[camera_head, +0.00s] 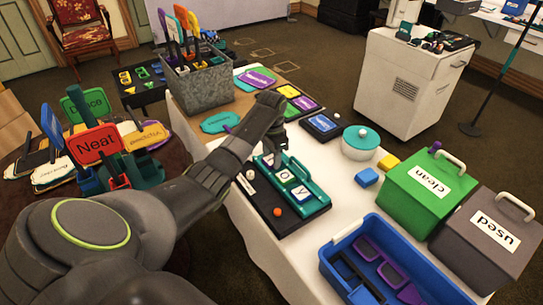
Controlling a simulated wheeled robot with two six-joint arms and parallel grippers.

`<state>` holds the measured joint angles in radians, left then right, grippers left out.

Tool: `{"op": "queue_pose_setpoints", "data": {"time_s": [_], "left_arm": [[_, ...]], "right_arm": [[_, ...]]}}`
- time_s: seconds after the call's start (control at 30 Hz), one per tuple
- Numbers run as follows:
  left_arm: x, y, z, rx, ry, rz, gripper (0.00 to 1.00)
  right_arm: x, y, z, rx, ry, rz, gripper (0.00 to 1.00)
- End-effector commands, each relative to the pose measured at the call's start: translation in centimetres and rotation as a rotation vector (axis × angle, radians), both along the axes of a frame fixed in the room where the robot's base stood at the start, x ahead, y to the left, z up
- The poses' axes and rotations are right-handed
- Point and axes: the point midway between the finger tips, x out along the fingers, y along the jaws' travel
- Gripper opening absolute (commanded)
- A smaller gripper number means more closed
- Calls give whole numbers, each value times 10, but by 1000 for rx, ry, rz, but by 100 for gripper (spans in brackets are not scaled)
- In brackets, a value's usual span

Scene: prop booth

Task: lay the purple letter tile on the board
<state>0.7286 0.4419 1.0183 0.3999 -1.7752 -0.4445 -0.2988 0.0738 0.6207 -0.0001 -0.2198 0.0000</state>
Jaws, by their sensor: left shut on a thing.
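My left arm reaches in from the left, and its gripper (274,150) points down over the far end of the teal letter board (313,187). The gripper is shut on the purple tile (269,161), which shows only in part beneath the fingers. I cannot tell whether this tile touches the board. A tile with an O (284,176) and a tile with a Y (299,193) sit in a row on the board, nearer to me. My right gripper is not in view.
A black base (285,226) carries an orange ball (278,212). A teal-lidded pot (361,140), blue block (367,177), blue tray (331,262), green "clean" box (408,202) and dark "used" box (466,251) stand to the right. A metal bin (203,98) stands behind.

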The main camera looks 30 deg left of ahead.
Motion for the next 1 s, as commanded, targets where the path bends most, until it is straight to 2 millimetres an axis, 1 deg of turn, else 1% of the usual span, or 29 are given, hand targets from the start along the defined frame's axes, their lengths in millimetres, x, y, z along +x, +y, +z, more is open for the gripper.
{"op": "queue_pose_setpoints", "data": {"time_s": [0.27,0.3,0.43,0.77,0.87,0.97,1.0], "left_arm": [[0,0,-2,0,1,0,18],[0,0,-2,0,0,0,46],[0,0,-2,0,0,0,63],[0,0,0,1,-1,0,64],[1,0,9,1,-3,0,64],[1,0,26,2,-5,0,64],[1,0,35,1,-5,0,64]], "right_arm": [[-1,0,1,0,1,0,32],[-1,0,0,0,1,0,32],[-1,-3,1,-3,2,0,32],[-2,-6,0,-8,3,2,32],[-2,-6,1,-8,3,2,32],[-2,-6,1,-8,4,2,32],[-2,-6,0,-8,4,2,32]]}}
